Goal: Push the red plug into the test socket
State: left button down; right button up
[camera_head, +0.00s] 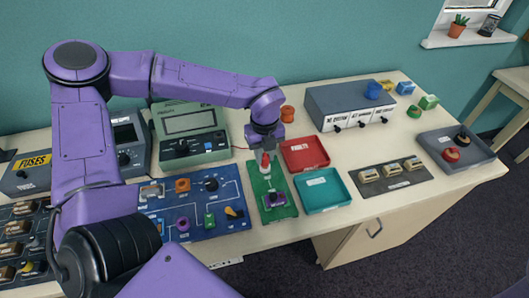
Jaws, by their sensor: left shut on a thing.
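My left gripper (265,152) reaches in from the upper left and points down over the far part of a narrow green board (257,206). It is shut on the red plug (265,162), a small red piece showing just below the fingers. A pale part lies just below the plug, and I cannot tell whether the plug touches it. A purple fitting (276,198) sits on the near part of the green board. I cannot tell which part is the test socket. My right gripper is not in view.
A green meter (188,120) stands behind left, and a blue panel (208,228) with knobs lies left of the board. A red tray (305,168) and a teal tray (343,191) are close on the right. A grey box (330,99) stands behind.

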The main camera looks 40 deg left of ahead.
pick_arm(q)
jog(key=shift+f, duration=0.35)
jog(key=shift+c, duration=1.7)
grip_release()
jog(key=shift+r+p, duration=3.05)
jog(key=shift+r, duration=1)
